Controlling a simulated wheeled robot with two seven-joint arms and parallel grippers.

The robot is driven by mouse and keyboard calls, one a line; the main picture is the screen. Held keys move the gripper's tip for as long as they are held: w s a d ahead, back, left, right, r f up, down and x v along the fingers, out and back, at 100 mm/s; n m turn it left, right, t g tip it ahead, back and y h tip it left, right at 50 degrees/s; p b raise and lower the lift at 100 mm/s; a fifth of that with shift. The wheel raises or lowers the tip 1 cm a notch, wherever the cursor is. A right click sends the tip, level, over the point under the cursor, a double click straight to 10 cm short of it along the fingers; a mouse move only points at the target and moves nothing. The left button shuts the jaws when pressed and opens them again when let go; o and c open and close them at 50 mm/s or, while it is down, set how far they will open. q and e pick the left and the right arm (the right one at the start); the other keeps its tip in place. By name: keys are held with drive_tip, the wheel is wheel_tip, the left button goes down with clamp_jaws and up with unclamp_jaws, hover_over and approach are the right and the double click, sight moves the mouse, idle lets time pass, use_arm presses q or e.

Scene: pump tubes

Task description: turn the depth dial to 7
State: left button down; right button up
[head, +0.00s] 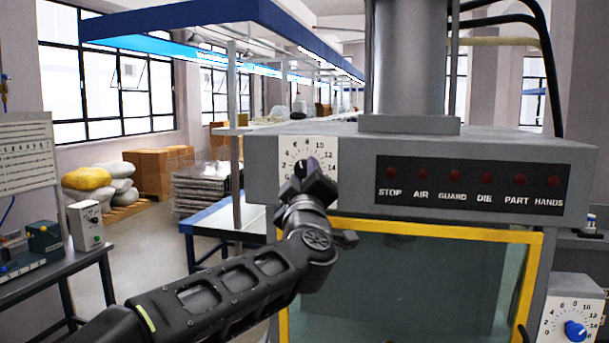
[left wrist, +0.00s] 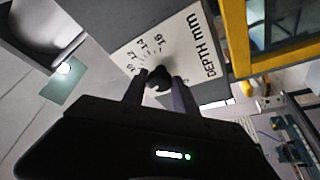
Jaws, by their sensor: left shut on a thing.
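The depth dial is a black knob on a white scale plate (head: 322,147) at the upper left of the machine's front. In the left wrist view the plate (left wrist: 190,57) reads "DEPTH mm", and the black knob (left wrist: 158,76) sits between my fingers. My left gripper (head: 309,180) is in front of the plate and hides most of the knob and part of the scale. In the left wrist view the gripper (left wrist: 158,88) is shut on the knob. I cannot read for certain which number the knob points to. My right gripper is not in view.
A panel of red lamps (head: 474,185) is to the right of the dial. A yellow-framed window (head: 400,285) lies below. A second dial with a blue knob (head: 575,330) is at the lower right. A bench (head: 75,272) with small devices stands at the left.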

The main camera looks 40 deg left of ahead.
use_arm(q)
drive_tip(key=c, duration=1)
unclamp_jaws()
drive_tip(key=shift+o, duration=0.2)
drive_tip(key=b+v, duration=0.2)
drive_tip(key=v, duration=0.5)
drive_tip(key=shift+s+d, duration=0.2)
drive_tip(key=shift+s, duration=0.1)
drive_tip(key=shift+f, duration=0.15)
